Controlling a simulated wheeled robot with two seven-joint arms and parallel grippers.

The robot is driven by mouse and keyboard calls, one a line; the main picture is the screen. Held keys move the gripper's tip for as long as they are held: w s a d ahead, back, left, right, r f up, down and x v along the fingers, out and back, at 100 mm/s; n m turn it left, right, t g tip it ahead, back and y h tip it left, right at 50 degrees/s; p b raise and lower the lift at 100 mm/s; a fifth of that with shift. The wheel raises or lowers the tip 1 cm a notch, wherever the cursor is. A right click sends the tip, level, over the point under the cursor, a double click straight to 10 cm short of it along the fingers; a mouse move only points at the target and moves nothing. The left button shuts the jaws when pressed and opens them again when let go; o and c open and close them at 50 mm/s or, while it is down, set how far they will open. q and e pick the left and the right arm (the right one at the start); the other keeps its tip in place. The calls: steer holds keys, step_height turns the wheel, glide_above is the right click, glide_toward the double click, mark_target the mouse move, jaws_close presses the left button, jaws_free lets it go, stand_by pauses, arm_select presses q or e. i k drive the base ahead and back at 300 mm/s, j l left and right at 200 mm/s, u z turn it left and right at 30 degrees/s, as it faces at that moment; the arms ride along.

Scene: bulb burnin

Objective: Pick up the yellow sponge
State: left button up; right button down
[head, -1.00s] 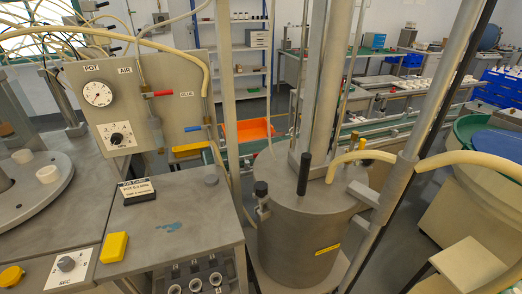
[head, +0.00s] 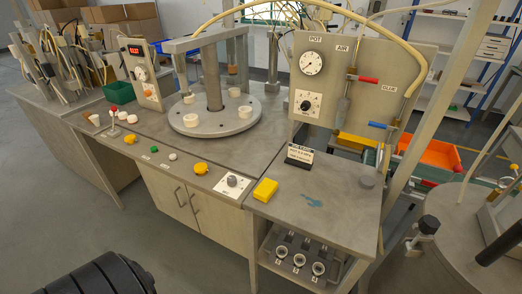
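The yellow sponge (head: 265,190) is a small yellow block in the head view. It lies flat on the grey bench top (head: 335,222), near the front edge and just right of the plate with the SEC knob (head: 232,183). Nothing touches it from above. Neither of my grippers shows in the head view, so I cannot see their state.
Left are yellow knobs (head: 200,168) and a round turntable (head: 212,122). A large metal pot (head: 440,240) is right.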

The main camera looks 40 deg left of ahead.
mark_target(264, 191)
steer(key=u, duration=1.05)
